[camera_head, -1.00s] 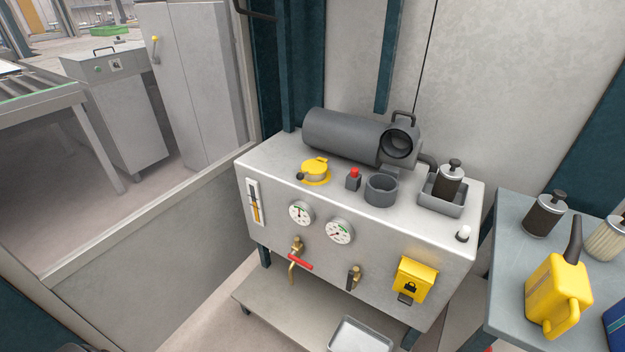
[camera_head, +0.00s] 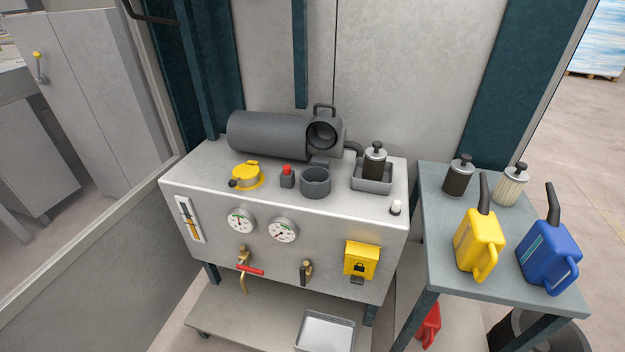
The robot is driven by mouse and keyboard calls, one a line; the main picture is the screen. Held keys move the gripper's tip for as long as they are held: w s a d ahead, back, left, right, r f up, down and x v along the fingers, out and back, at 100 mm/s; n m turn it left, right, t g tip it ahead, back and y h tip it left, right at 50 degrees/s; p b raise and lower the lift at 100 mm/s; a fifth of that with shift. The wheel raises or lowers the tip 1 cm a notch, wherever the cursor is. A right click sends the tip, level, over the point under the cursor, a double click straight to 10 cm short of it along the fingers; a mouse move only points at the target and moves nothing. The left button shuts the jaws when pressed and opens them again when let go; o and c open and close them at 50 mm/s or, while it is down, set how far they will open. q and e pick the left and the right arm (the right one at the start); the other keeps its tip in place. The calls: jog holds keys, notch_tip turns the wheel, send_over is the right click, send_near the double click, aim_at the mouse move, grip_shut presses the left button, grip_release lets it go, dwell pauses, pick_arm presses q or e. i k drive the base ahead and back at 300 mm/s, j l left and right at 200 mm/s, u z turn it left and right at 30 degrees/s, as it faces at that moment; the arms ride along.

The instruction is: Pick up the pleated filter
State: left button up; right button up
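A pleated filter (camera_head: 511,188), cream-coloured with vertical folds, a metal cap and a black knob, stands upright at the back right of the grey side table (camera_head: 455,280). A dark filter (camera_head: 459,178) with a similar cap and knob stands to its left on the same table. Another dark filter (camera_head: 374,163) stands in a grey tray (camera_head: 371,184) on the hydraulic unit. Neither of my grippers is in view.
A yellow jug (camera_head: 480,243) and a blue jug (camera_head: 548,256) stand on the side table in front of the filters. The hydraulic unit (camera_head: 330,235) with gauges, taps and a horizontal cylinder (camera_head: 268,135) stands to the left. A dark bin (camera_head: 530,335) is below the table at right.

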aim_at(513, 181)
jog(key=z, duration=1.35)
